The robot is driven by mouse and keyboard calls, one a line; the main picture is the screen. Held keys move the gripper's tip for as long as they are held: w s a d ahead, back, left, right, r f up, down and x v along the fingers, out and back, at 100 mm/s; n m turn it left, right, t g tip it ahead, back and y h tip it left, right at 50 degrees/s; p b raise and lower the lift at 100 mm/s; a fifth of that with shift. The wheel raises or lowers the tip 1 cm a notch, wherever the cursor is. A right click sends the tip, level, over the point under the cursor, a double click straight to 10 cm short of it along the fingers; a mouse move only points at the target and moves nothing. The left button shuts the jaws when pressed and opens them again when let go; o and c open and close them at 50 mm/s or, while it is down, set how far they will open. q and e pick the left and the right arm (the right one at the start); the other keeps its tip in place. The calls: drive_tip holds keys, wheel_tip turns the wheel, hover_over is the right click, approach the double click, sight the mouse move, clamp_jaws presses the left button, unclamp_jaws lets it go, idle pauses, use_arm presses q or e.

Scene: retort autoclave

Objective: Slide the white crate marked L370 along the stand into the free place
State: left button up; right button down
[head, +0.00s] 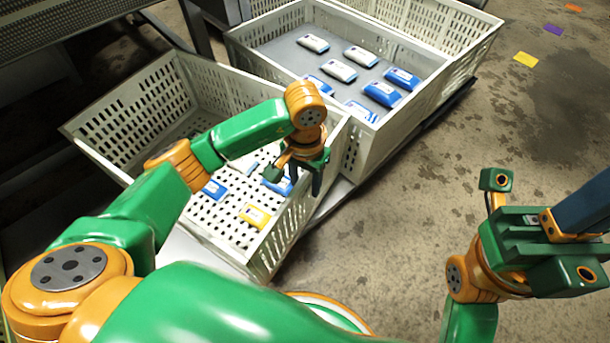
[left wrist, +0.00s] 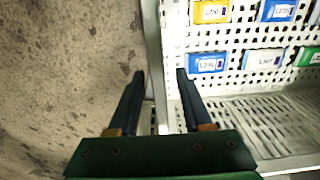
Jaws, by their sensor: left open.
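A white perforated crate (head: 100,115) stands nearest me on the stand, with several blue packs and a yellow pack (head: 254,216) inside. No L370 mark is legible on any crate, so I cannot tell which one bears it. My left gripper (head: 305,190) is open and empty at this crate's right wall. In the left wrist view its fingers (left wrist: 160,74) point toward the crate's white rim (left wrist: 152,40), which runs between them; I cannot tell whether they touch it. My right gripper (head: 580,205) is at the right, above the floor, its fingertips cut off by the frame edge.
A second white crate (head: 385,145) with blue and white packs stands just behind the near one, almost against it. A third white crate (head: 478,30) stands beyond. Speckled floor on the right is open, with yellow (head: 526,59), purple and orange patches. Dark machinery is at upper left.

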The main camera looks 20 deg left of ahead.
use_arm(q)
wheel_tip(320, 180, down, 4)
drive_tip(key=shift+r+b, duration=0.2)
drive_tip(key=shift+b, duration=0.4)
clamp_jaws()
idle(1.0)
